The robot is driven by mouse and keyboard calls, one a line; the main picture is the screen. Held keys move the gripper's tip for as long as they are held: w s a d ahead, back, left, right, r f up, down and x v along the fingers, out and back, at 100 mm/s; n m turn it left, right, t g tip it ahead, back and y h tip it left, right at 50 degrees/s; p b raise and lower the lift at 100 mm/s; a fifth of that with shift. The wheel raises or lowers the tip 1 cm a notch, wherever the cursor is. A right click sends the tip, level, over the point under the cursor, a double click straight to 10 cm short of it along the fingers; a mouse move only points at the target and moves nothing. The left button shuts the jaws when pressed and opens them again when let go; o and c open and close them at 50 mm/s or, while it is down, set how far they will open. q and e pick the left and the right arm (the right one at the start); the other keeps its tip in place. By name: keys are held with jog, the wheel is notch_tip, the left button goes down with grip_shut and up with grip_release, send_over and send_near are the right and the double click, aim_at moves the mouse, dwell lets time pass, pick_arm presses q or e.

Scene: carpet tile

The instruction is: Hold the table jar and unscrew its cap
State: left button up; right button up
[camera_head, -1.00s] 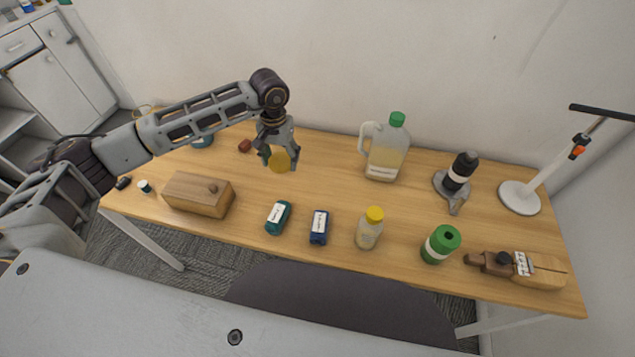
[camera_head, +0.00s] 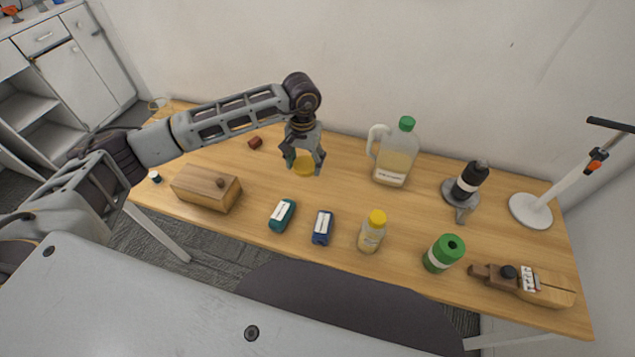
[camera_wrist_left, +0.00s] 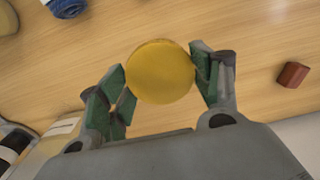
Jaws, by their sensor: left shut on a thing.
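My left gripper (camera_head: 304,163) is above the back middle of the table, with its fingers shut on the edges of a round gold-yellow disc (camera_head: 304,168). The disc looks like a cap. In the left wrist view it (camera_wrist_left: 160,71) sits between the green finger pads and shows a plain flat face. No jar body shows beneath it, and I cannot tell which container it belongs to. A small bottle with a yellow cap (camera_head: 371,232) stands upright near the table's front edge. My right gripper is not in view.
On the table (camera_head: 335,185) a green-capped jug (camera_head: 395,157) stands right of my gripper. A green canister (camera_head: 443,254), dark bottle (camera_head: 470,181) and lamp (camera_head: 531,211) are right.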

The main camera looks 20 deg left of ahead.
pick_arm(q)
jog(key=shift+s+d+r, duration=0.1)
jog(key=shift+d+r, duration=0.15)
jog(key=shift+d, duration=0.75)
jog(key=shift+d+r, duration=0.1)
jog(key=shift+d, duration=0.1)
jog(key=shift+s+d+n, duration=0.1)
jog(key=shift+d+n, duration=0.15)
jog(key=shift+n, duration=0.35)
jog(key=n, duration=0.9)
jog(key=r+n, duration=0.1)
jog(key=n, duration=1.8)
jog(key=shift+s+d+r, duration=0.25)
jog(key=shift+s+d, duration=0.05)
jog(key=n, duration=1)
jog(key=shift+s+a, duration=0.1)
jog(key=shift+a, duration=0.05)
jog(key=n, duration=0.5)
jog(key=shift+n, duration=0.4)
jog(key=shift+a+n, duration=0.1)
jog(key=shift+n, duration=2.4)
